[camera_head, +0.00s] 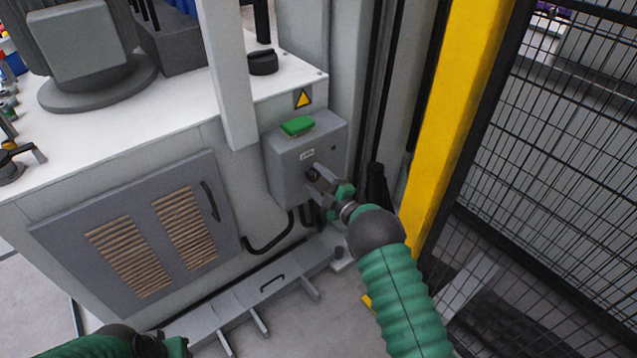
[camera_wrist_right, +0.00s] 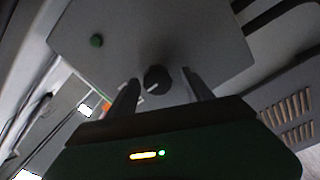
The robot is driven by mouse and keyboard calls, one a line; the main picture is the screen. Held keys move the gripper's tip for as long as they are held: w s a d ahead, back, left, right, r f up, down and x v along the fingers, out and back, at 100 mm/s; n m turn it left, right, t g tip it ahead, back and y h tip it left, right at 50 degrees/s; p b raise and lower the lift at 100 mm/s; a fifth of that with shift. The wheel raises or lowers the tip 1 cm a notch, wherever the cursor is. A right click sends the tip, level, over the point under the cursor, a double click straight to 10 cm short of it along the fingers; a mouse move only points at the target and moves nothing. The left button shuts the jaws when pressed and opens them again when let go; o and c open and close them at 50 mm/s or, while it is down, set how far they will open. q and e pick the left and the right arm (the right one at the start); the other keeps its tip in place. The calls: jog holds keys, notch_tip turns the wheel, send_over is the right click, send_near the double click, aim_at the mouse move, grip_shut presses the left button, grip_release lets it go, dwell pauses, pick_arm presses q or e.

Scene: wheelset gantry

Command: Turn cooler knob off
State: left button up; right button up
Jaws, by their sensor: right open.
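The cooler knob (camera_head: 311,172) is a small dark knob on the front of a grey control box (camera_head: 283,165). In the right wrist view the knob (camera_wrist_right: 155,78) is round and black with a light pointer mark. My right gripper (camera_head: 321,182) is at the box front, and its fingers partly cover the knob in the head view. In the right wrist view my right gripper (camera_wrist_right: 160,80) is open, with one finger on each side of the knob and visible gaps. My left arm's end (camera_head: 155,346) shows at the bottom left edge; its fingers cannot be made out.
A green block (camera_head: 297,126) sits on top of the box. A yellow post (camera_head: 455,110) and black mesh fence (camera_head: 560,150) stand to the right. A louvred panel (camera_head: 140,235) is on the cabinet to the left, and a grey vertical post (camera_head: 228,75) rises beside the box.

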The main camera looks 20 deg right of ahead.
jog(key=shift+s+d+r, duration=0.1)
jog(key=shift+s+d, duration=0.05)
jog(key=shift+s, duration=0.15)
jog(key=p+v, duration=0.5)
jog(key=v, duration=1.1)
jog(key=shift+f+p, duration=0.2)
jog(key=shift+p, duration=0.15)
